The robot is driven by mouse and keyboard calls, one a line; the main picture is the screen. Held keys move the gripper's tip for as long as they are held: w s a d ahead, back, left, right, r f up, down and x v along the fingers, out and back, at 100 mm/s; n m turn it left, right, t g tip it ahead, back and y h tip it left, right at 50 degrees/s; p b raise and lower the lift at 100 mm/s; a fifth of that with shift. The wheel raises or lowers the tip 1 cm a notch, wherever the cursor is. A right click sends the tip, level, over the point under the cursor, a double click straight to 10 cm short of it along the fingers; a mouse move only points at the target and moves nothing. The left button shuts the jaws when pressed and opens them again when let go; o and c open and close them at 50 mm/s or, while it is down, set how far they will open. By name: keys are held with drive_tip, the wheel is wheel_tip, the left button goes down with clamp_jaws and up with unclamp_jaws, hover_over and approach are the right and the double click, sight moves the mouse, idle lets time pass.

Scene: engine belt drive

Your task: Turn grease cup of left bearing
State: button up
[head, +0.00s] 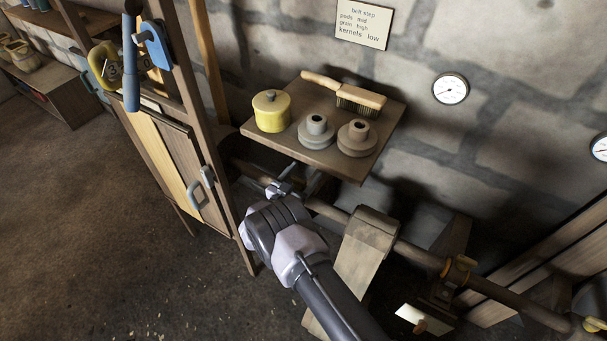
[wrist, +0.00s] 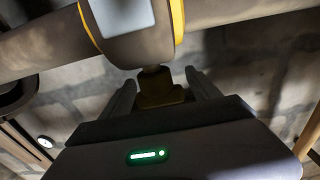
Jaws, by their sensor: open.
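My gripper (head: 287,181) is at the left part of the shaft, just below the shelf in the head view. In the wrist view my gripper (wrist: 160,88) is open, with one finger on each side of a small dark brownish cup (wrist: 157,86). The cup joins a round grey-brown housing with yellow edges (wrist: 145,45) on the shaft (wrist: 45,48). This looks like the grease cup of the left bearing. I cannot tell whether the fingers touch it. In the head view my gripper and arm hide the cup.
A shelf (head: 262,143) with a yellow pot (head: 271,112), two grey-brown stepped pulleys and a brush (head: 360,98) is close above my gripper. A wooden cabinet (head: 170,165) stands left. The shaft (head: 415,255) runs right past a yellow-marked fitting (head: 459,268).

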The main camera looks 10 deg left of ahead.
drive_tip(key=p+v, duration=0.5)
drive_tip(key=v, duration=1.2)
drive_tip(key=shift+s, duration=0.2)
drive_tip(key=shift+a, duration=0.1)
